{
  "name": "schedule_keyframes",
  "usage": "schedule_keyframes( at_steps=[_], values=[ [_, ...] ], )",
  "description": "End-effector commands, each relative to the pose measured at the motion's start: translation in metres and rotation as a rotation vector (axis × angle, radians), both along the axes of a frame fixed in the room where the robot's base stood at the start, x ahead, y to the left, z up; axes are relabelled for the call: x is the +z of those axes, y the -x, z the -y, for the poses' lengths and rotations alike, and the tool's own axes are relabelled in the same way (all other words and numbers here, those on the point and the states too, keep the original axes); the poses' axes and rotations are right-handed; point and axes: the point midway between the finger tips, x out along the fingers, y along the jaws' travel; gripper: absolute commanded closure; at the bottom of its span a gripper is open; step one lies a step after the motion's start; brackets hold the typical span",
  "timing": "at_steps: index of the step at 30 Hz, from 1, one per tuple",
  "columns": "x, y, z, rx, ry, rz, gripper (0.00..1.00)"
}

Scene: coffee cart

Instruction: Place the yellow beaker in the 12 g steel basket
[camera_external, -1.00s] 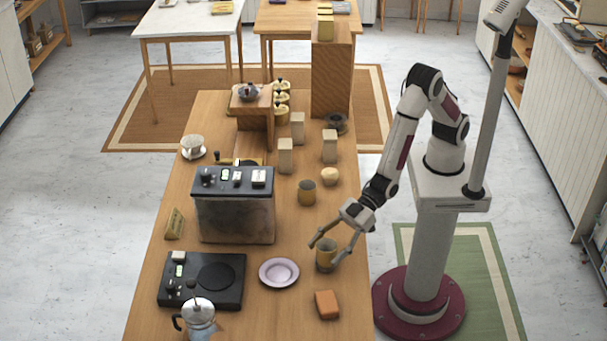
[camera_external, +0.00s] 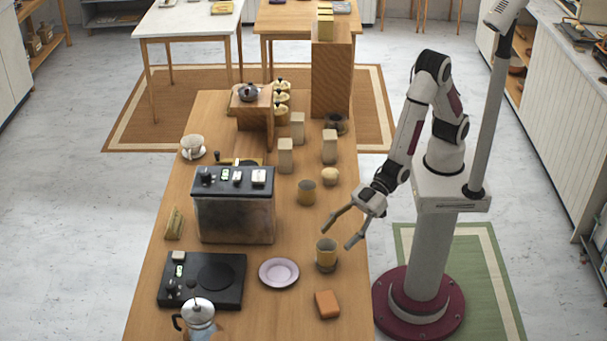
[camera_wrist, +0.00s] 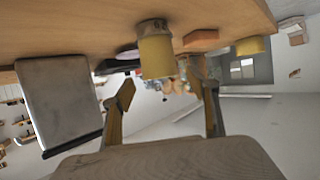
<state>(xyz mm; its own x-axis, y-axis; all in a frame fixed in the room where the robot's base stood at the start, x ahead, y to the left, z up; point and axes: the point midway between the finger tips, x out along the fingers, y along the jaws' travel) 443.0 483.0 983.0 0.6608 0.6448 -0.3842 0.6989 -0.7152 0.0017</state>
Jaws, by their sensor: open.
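A yellow beaker (camera_external: 326,249) stands upright near the table's right edge. A darker grey band (camera_external: 326,267) surrounds its foot; this looks like a low metal basket, but I cannot read any 12 g mark. In the wrist view, which is upside down, a yellow beaker (camera_wrist: 156,56) shows with a grey-brown band (camera_wrist: 153,26) at its base.
An orange block (camera_external: 327,304) lies in front of the beaker. A lilac plate (camera_external: 279,272) is to its left, with a black cooktop-like unit (camera_external: 202,281) and a coffee machine (camera_external: 235,205) beyond. Pale blocks (camera_external: 286,155) and a round pale object (camera_external: 330,176) stand farther back.

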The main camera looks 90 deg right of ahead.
Motion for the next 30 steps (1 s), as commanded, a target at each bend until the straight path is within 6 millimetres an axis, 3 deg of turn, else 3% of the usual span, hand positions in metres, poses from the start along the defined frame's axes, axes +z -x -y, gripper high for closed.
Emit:
schedule_keyframes(
  at_steps=[15,30],
  values=[
    [0.022,0.037,0.035,0.001,0.0,0.001,0.41],
    [0.025,0.042,0.041,0.0,0.0,0.001,0.41]
  ],
)
